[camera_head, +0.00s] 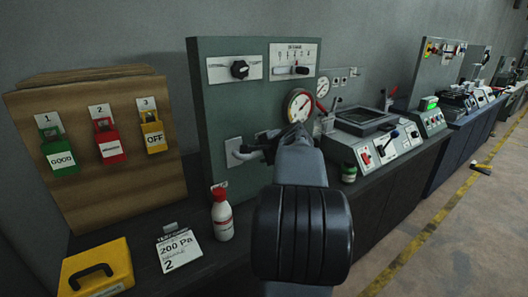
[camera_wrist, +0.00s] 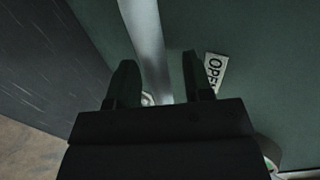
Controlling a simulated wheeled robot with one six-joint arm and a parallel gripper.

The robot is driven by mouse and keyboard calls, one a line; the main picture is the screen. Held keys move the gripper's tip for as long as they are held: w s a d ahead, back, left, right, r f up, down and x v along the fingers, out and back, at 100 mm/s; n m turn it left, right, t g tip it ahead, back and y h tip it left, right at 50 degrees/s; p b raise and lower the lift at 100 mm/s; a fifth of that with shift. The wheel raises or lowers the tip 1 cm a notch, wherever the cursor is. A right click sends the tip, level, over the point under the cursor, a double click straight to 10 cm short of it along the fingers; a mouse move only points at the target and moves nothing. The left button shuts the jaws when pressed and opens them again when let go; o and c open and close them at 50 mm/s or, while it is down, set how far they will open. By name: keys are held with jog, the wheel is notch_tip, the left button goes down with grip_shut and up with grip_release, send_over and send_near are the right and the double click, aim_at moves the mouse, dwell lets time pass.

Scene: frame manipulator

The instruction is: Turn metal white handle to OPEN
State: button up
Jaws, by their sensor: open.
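The metal white handle (camera_head: 235,158) sits on the front of the grey-green panel, low and left of my gripper (camera_head: 262,148) in the head view. My arm hides part of that area. In the wrist view my gripper (camera_wrist: 158,65) is open, with one dark finger on each side of a pale metal bar (camera_wrist: 146,35), which appears to be the handle. The bar runs down from the top edge between the fingers. I cannot tell whether either finger touches it. An OPEN label (camera_wrist: 214,70) is on the panel just right of the right finger.
The panel (camera_head: 218,105) carries a knob (camera_head: 240,69), a slider (camera_head: 291,70) and a gauge (camera_head: 299,105). A white bottle (camera_head: 221,214), a 200 Pa card (camera_head: 178,247) and a yellow box (camera_head: 97,270) stand on the bench at left. A console (camera_head: 375,140) stands to the right.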

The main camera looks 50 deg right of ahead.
jog(key=v, duration=1.3)
jog(key=shift+s+r, duration=0.2)
jog(key=shift+s, duration=0.05)
notch_tip(320, 180, down, 6)
jog(key=s+n+g, duration=0.2)
jog(key=g, duration=0.1)
jog(key=w+a+f+n+g+y+p, duration=0.1)
jog(key=a+f+n+p, duration=0.15)
jog(key=a, duration=0.35)
jog(key=a+f+n+g+p, duration=0.1)
jog(key=a+f+n+g, duration=0.15)
jog(key=a+n, duration=0.2)
jog(key=s+a+f+n+y+p, duration=0.1)
jog(key=a+n+p, duration=0.4)
jog(key=a+n, duration=0.6)
jog(key=a+g, duration=0.1)
jog(key=a, duration=1)
jog(key=shift+s+f+p, duration=0.2)
jog(key=shift+s+p, duration=0.1)
jog(key=shift+p, duration=0.05)
jog(key=shift+c, duration=0.2)
